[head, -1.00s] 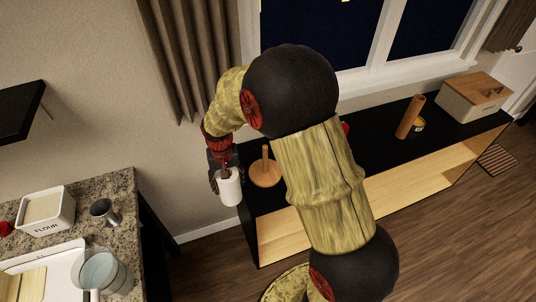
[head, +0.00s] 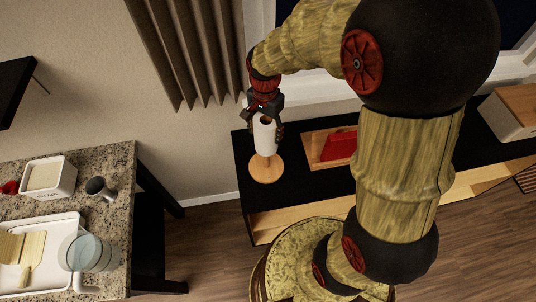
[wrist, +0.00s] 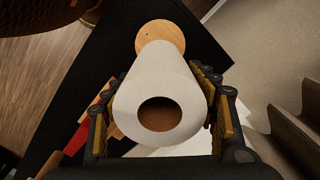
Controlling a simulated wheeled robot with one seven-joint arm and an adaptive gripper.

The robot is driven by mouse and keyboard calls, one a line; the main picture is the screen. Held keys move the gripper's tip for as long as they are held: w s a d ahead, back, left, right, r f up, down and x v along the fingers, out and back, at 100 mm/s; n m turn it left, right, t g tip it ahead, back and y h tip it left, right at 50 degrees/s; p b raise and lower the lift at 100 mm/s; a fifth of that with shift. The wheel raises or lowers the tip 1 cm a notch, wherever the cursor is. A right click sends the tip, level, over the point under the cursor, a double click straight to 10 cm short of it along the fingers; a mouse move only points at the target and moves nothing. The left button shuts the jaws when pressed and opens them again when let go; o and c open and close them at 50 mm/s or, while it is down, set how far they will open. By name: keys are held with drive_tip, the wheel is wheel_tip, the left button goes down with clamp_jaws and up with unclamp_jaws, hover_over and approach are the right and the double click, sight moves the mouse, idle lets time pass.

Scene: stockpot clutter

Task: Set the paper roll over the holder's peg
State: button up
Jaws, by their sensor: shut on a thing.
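The white paper roll (head: 264,139) is upright or nearly so between the fingers of my gripper (head: 266,129), which is shut on its sides. In the wrist view the roll (wrist: 157,82) shows its open brown core facing me. The holder's round wooden base (head: 266,170) stands on the black tabletop, directly below the roll in the head view. The base also shows beyond the roll's far end in the wrist view (wrist: 163,32). The peg is hidden; I cannot tell whether it is inside the core.
A wooden tray with a red thing (head: 339,145) sits right of the holder on the black cabinet top (head: 305,187). A wooden-lidded box (head: 511,112) is farther right. The curtain (head: 190,50) hangs behind. A granite counter (head: 115,170) with containers is at left.

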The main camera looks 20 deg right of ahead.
sight(266, 153)
wheel_tip(266, 153, down, 14)
drive_tip(key=shift+b, duration=1.25)
drive_tip(key=shift+f, duration=0.15)
drive_tip(key=o, duration=1.2)
wheel_tip(266, 153, up, 13)
drive_tip(key=shift+f+p, duration=0.2)
drive_tip(key=shift+p, duration=1.05)
drive_tip(key=s+r+n+t, duration=0.2)
drive_tip(key=s+r+n, duration=0.1)
drive_tip(key=s+r, duration=0.2)
drive_tip(key=s+r+n+t, duration=0.1)
drive_tip(key=s+r+n, duration=0.3)
drive_tip(key=r, duration=0.5)
drive_tip(key=s+r+n+t, duration=0.2)
drive_tip(key=s+r+n, duration=0.2)
drive_tip(key=s+r, duration=0.2)
drive_tip(key=shift+s+r+t, duration=0.3)
drive_tip(key=shift+s+r, duration=0.1)
drive_tip(key=shift+s, duration=0.35)
